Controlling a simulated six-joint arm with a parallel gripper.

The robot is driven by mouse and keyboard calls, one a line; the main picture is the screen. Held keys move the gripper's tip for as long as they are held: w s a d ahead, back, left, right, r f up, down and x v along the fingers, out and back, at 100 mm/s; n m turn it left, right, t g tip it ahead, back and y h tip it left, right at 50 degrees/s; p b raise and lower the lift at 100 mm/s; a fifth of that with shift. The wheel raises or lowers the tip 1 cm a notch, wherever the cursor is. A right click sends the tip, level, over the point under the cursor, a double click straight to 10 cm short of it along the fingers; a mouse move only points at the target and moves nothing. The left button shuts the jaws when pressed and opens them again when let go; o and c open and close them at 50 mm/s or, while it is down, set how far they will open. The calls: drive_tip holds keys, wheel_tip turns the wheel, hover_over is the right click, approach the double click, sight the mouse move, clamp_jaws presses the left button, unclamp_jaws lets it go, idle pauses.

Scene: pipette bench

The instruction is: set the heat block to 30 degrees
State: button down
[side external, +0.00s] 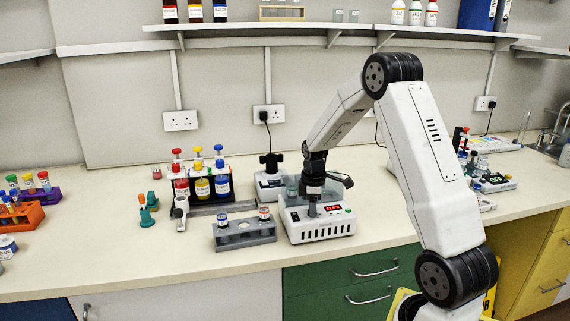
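The heat block (318,231) is a white box with a grey top, standing near the front edge of the bench. Its small red lit display (333,208) is on the right of its top; the digits are too small to read surely. My gripper (312,213) points down over the heat block, just left of the display. Its fingertips are at or close to the top; I cannot tell whether they touch. Whether the fingers are open or shut is too small to tell.
A grey rack (246,240) with capped vials stands just left of the heat block. Behind it are a black stand of red, yellow and blue bottles (202,187) and a white device (268,187). A shelf (280,43) hangs above.

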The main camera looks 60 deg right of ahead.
drive_tip(key=shift+m, duration=3.5)
drive_tip(key=shift+c, duration=1.7)
unclamp_jaws()
drive_tip(key=shift+r, duration=3.95)
